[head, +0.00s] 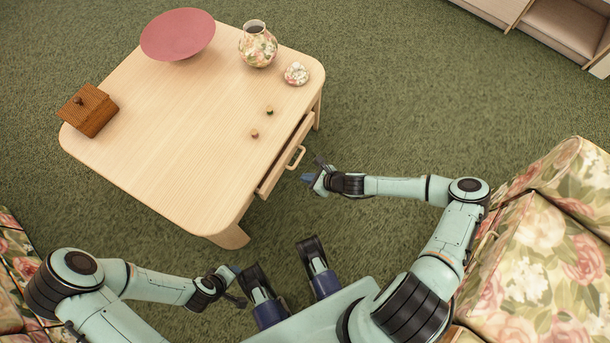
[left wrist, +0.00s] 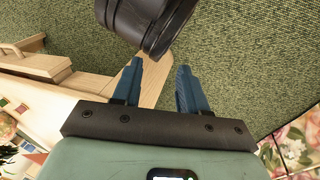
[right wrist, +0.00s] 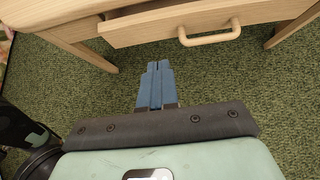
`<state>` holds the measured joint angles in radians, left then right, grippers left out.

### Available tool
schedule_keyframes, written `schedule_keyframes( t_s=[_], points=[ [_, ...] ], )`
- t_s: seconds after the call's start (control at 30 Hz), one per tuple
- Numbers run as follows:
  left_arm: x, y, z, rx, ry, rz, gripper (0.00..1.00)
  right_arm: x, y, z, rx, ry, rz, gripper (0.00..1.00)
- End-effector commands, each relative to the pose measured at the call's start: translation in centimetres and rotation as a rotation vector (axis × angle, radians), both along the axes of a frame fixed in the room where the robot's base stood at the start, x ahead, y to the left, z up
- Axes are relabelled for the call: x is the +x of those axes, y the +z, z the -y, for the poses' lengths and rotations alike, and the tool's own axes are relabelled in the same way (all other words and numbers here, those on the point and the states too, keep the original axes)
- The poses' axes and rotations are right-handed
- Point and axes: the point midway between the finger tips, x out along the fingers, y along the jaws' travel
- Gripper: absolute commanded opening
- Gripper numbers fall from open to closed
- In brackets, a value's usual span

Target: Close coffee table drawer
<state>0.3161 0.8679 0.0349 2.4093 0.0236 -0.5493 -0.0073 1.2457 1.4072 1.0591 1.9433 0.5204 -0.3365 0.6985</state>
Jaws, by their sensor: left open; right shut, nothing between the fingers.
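The light wood coffee table (head: 165,125) stands ahead of me, to the left in the head view. Its drawer (head: 284,160) on the side facing my right gripper is pulled out a little, and its wooden handle (head: 297,157) shows. The drawer front (right wrist: 150,27) and handle (right wrist: 209,34) also show in the right wrist view. My right gripper (head: 307,178) is shut and empty, just short of the drawer front and not touching it. My left gripper (left wrist: 158,82) is open and empty, low near my base, away from the drawer.
A floral sofa (head: 540,250) stands close on the right. Green carpet is clear beyond the drawer.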

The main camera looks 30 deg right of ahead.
Motion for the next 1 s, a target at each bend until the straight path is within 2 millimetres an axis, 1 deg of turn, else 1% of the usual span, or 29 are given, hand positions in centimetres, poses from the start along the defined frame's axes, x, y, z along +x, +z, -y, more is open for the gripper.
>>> schedule_keyframes(
  t_s=[0.03,0.2,0.23,0.33,0.43,0.6,0.73,1.0],
  points=[
    [0.7,-0.9,-0.4,0.009,0.007,0.016,0.43,0.7,-1.2,-0.6,0.002,0.002,-0.001,0.00],
    [3.0,-2.5,-1.6,0.039,0.033,0.076,0.43,3.0,-3.8,-2.2,-0.001,0.003,-0.002,0.00],
    [3.2,-2.8,-1.8,0.042,0.036,0.079,0.43,3.4,-4.2,-2.5,0.000,0.004,-0.001,0.00],
    [2.8,-4.0,-2.2,0.049,0.042,0.063,0.43,4.5,-5.5,-3.3,-0.002,0.003,-0.001,0.00],
    [1.4,-5.0,-2.3,0.047,0.042,0.018,0.43,6.0,-5.0,-4.3,-0.004,0.005,0.003,0.00],
    [0.2,-6.0,-2.5,0.045,0.042,-0.025,0.43,7.2,-4.9,-5.1,-0.004,0.004,0.000,0.00],
    [-0.2,-6.2,-2.5,0.045,0.043,-0.036,0.43,7.6,-4.8,-5.3,-0.004,0.003,0.000,0.00],
    [-0.2,-6.2,-2.5,0.044,0.044,-0.038,0.43,7.6,-4.8,-5.3,-0.005,0.004,0.001,0.00]
  ],
)
